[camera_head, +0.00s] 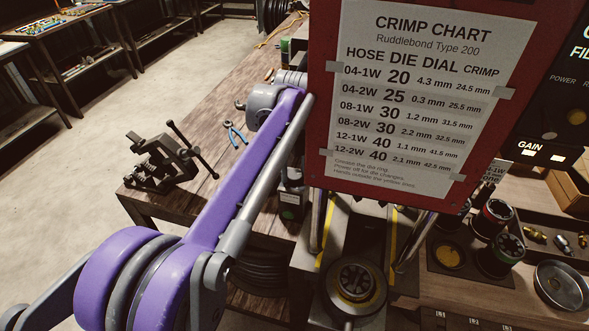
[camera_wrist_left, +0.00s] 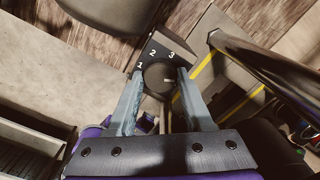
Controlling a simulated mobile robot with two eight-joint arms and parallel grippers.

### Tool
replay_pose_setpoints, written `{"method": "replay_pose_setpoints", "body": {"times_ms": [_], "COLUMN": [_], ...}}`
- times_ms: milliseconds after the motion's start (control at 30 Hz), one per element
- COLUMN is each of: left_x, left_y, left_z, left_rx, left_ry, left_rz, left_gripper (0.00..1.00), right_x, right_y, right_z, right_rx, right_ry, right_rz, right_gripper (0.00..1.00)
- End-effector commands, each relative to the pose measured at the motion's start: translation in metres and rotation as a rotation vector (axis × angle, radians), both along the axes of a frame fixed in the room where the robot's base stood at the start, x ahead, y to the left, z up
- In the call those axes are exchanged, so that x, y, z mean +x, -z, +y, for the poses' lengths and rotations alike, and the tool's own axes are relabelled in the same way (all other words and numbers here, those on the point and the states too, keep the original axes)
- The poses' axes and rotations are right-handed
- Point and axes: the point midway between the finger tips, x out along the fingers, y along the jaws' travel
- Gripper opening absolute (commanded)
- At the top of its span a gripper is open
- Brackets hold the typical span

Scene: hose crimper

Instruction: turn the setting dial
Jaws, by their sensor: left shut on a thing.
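The setting dial (camera_wrist_left: 157,78) is a dark round knob in the left wrist view. It sits on a dark plate (camera_wrist_left: 153,44) marked 1, 2 and 3, and a small pale mark shows at the knob's right side. My left gripper (camera_wrist_left: 160,74) has one finger on each side of the knob and is shut on it. In the head view my purple left arm reaches up to the left edge of the red panel. The fingers and the dial are hidden there. My right gripper is in neither view.
The red panel (camera_head: 317,150) carries a crimp chart (camera_head: 425,95) and blocks much of the head view. A vise (camera_head: 158,165) and blue pliers (camera_head: 235,134) are on the wooden bench (camera_head: 205,100). A metal bar (camera_wrist_left: 255,60) runs close on the right in the wrist view.

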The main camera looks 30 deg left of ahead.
Motion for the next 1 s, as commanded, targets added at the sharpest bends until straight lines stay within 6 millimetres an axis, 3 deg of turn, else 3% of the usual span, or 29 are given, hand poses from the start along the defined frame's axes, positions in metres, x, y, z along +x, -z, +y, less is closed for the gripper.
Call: {"method": "replay_pose_setpoints", "body": {"times_ms": [500,533,600,700,1000], "left_x": [-0.0003,-0.0003,-0.0003,-0.0001,0.0000], "left_y": [0.0005,0.0004,0.0004,0.0003,-0.0024], "left_z": [-0.0002,-0.0002,-0.0002,-0.0002,0.0000], "left_rx": [-0.001,-0.001,-0.001,0.000,0.000], "left_ry": [0.018,0.018,0.018,0.018,0.017], "left_rz": [0.001,0.001,0.001,0.000,0.000], "left_gripper": [0.00,0.57,0.69,0.81,0.81], "right_x": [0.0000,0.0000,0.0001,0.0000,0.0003], "right_y": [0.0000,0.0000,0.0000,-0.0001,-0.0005], "right_z": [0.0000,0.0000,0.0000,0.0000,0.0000], "right_rx": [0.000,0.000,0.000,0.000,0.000], "right_ry": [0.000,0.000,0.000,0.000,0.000], "right_rz": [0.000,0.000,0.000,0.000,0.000], "right_gripper": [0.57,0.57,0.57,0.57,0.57]}}
